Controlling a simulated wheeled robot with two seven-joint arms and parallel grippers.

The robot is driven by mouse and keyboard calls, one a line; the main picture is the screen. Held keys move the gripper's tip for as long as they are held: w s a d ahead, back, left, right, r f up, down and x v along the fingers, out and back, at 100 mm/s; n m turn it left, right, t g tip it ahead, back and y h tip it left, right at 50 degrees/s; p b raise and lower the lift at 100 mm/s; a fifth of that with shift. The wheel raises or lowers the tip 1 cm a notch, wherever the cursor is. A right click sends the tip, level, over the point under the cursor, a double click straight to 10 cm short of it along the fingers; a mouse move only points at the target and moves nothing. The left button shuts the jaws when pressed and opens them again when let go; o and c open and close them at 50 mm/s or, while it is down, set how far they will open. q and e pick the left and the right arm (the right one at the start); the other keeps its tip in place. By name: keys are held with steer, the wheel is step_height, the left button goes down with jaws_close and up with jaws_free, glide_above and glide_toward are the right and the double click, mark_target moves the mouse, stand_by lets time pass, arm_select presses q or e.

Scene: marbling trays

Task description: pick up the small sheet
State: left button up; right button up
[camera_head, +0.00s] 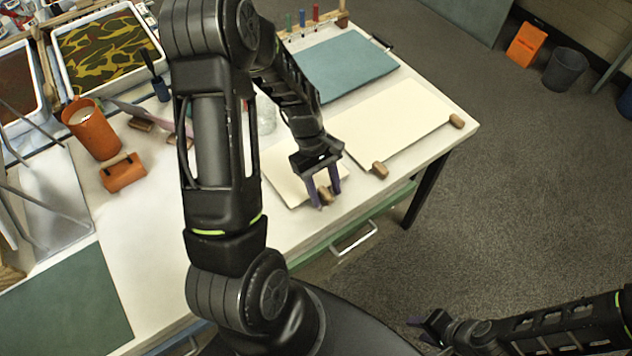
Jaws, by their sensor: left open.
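The small sheet (284,180) is a cream rectangle lying flat on the white table, left of a larger cream sheet (400,122).
An orange cup (91,128), an orange block (123,173) and a marbling tray (105,50) stand left. A drawer handle (354,239) juts out in front.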

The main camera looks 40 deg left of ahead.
stand_by(0.4)
arm_select(q)
jaws_close()
stand_by(0.4)
